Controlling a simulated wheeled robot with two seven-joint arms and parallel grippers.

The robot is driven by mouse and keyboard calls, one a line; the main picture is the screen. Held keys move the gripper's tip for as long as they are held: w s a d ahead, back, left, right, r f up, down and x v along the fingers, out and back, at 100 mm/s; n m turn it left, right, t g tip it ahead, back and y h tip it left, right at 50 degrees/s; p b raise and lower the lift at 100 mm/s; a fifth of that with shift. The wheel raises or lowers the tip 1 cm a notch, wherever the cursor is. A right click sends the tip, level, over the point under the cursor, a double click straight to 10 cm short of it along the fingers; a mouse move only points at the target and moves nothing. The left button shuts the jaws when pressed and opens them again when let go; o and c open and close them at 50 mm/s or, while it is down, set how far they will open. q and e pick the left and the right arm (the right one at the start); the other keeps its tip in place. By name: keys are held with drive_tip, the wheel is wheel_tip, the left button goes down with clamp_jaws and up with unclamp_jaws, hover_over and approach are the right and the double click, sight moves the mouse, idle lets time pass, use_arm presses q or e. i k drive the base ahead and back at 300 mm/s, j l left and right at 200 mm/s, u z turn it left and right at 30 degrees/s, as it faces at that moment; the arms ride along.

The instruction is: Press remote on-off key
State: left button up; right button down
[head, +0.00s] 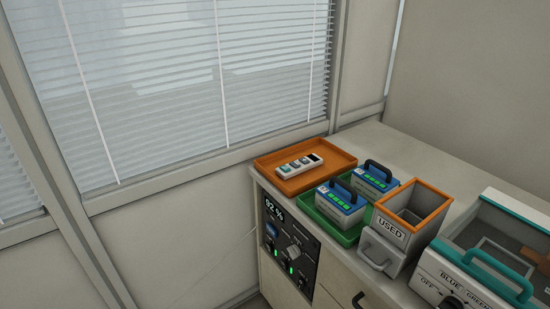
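The remote (300,165) is a small light-coloured device with a dark window at its right end and several coloured keys along its face. The keys are too small to read, so I cannot tell which is the on-off key. Neither of my grippers shows in the head view.
A green tray (346,239) holds two blue-topped cartridges with dark handles. An orange-rimmed bin (392,231) marked USED stands beside it. A teal-handled box (450,285) is at the right. The cabinet front has a control panel (290,248) reading 82 %. A window with blinds is behind.

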sight(285, 170)
drive_tip(key=i+j, duration=0.2)
drive_tip(key=i+j+z, duration=0.1)
drive_tip(key=j, duration=0.3)
drive_tip(key=i+j, duration=0.3)
drive_tip(key=i+j+z, duration=0.15)
drive_tip(key=j, duration=0.25)
